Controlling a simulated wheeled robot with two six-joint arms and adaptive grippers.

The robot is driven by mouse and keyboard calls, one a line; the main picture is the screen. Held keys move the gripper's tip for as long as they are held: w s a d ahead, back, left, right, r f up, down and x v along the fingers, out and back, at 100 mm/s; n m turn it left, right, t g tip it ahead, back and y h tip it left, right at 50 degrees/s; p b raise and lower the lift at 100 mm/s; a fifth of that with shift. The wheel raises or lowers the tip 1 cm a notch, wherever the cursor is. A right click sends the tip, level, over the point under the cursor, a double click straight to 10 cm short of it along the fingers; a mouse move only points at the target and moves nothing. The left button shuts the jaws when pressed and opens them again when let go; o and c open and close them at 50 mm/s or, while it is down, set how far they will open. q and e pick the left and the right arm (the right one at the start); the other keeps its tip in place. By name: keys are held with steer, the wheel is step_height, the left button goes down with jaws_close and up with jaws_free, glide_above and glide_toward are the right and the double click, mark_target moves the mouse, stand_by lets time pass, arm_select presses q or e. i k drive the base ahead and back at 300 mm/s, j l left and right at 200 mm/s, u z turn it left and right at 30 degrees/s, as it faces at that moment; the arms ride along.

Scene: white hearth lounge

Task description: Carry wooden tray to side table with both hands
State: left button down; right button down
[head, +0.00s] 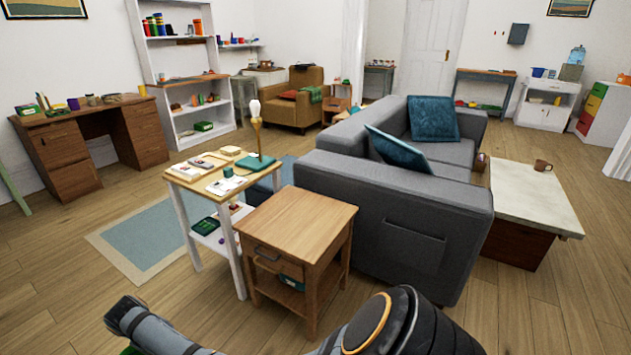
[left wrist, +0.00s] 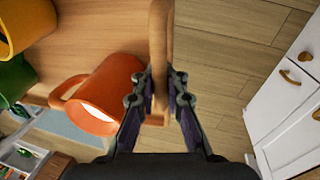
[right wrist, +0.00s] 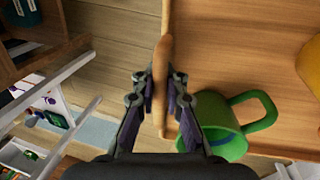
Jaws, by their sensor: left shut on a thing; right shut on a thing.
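In the left wrist view, my left gripper (left wrist: 160,108) is shut on one handle of the wooden tray (left wrist: 95,35). An orange mug (left wrist: 108,98), a yellow mug (left wrist: 22,25) and a green mug (left wrist: 14,80) are on the tray. In the right wrist view, my right gripper (right wrist: 160,103) is shut on the opposite handle of the tray (right wrist: 225,35), beside the green mug (right wrist: 210,125); part of a yellow mug (right wrist: 312,68) shows at the edge. The wooden side table (head: 300,219) stands ahead in the head view with a bare top. The head view hides both grippers and nearly all of the tray.
A white-legged table (head: 222,180) with books and small items stands left of the side table. A grey sofa (head: 395,210) is close on the right. A low table (head: 525,198) with a brown mug is farther right. Open wooden floor (head: 70,275) lies at left.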

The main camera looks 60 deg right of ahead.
mark_target(298, 216)
steer(key=z, duration=1.65)
